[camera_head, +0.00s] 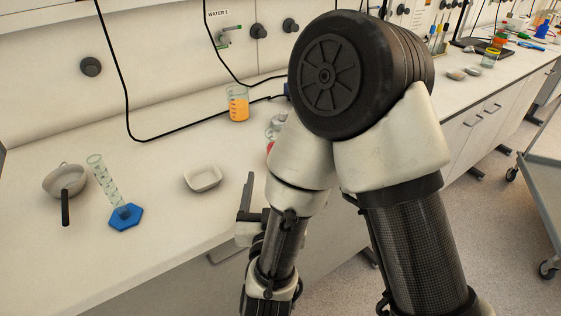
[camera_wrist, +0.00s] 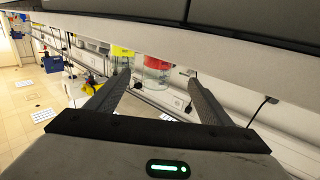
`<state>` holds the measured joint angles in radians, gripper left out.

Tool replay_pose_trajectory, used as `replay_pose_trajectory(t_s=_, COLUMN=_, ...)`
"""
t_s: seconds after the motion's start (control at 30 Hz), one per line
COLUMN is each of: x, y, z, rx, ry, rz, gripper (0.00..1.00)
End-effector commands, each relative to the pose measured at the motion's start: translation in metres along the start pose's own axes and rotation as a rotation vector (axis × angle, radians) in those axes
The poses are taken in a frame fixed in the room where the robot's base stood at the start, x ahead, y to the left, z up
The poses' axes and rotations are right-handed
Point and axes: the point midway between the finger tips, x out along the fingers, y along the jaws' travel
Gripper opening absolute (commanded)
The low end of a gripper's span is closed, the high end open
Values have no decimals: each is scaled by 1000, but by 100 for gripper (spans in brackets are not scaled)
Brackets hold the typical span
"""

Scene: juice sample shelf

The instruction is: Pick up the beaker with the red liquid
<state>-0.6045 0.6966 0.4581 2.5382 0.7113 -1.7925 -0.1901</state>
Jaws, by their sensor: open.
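The beaker with red liquid (camera_wrist: 157,65) stands on the counter and appears upside down in the wrist view, between my fingers in the picture and beyond their tips. In the head view only a sliver of the red beaker (camera_head: 270,147) shows; my arm hides the rest. My gripper (camera_wrist: 158,80) is open and empty, its two dark fingers spread apart. In the head view my gripper (camera_head: 247,195) is at the counter's front edge, partly hidden by my arm.
A beaker of orange liquid (camera_head: 238,104) stands behind, near the wall; a yellow-orange one (camera_wrist: 122,51) shows in the wrist view. A white dish (camera_head: 203,177), a cylinder on a blue base (camera_head: 125,217) and a handled bowl (camera_head: 65,181) stand left. Counter between them is clear.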

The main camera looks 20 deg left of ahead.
Motion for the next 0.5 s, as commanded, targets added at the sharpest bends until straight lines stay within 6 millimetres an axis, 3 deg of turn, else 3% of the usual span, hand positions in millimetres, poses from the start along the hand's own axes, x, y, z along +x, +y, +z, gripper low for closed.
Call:
replay_pose_trajectory(t_s=0.03, x=4, y=0, z=8, rx=4, ry=5, rz=2, gripper=74)
replay_pose_trajectory(t_s=0.33, x=21, y=0, z=7, rx=2, ry=6, rz=-1, gripper=74)
replay_pose_trajectory(t_s=0.5, x=53, y=0, z=0, rx=0, ry=-1, rz=1, gripper=74)
